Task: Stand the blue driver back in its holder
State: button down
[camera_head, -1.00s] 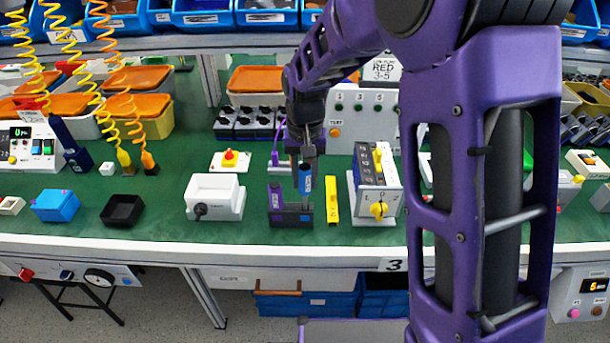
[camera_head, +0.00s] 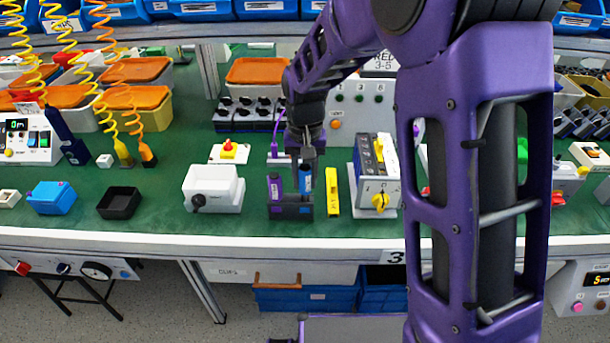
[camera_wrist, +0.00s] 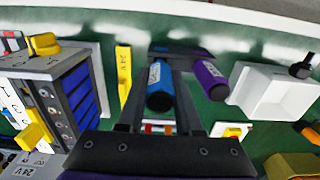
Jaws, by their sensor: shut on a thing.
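The blue driver (camera_head: 304,182) stands upright at the right-hand end of its dark holder (camera_head: 291,211). Its lower end meets the holder in the head view, but I cannot see how deep it sits. My gripper (camera_head: 307,163) comes down from above and is shut on the blue driver. In the wrist view the blue driver (camera_wrist: 160,88) lies between my two fingers (camera_wrist: 157,75). A purple driver (camera_head: 275,187) stands in the left end of the holder, apart from my fingers; it also shows in the wrist view (camera_wrist: 209,80).
A yellow level-like bar (camera_head: 332,192) and a grey switch box (camera_head: 376,180) with a yellow knob stand just right of the holder. A white box (camera_head: 213,188) stands to its left. A red-and-yellow button unit (camera_head: 229,153) is behind. Green bench shows in front.

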jog(key=shift+f+b, duration=0.75)
jog(key=shift+f, duration=0.55)
jog(key=c, duration=0.5)
grip_release()
jog(key=shift+r, duration=0.1)
notch_tip(320, 180, up, 17)
jog(key=p, duration=0.3)
jog(key=shift+r, duration=0.2)
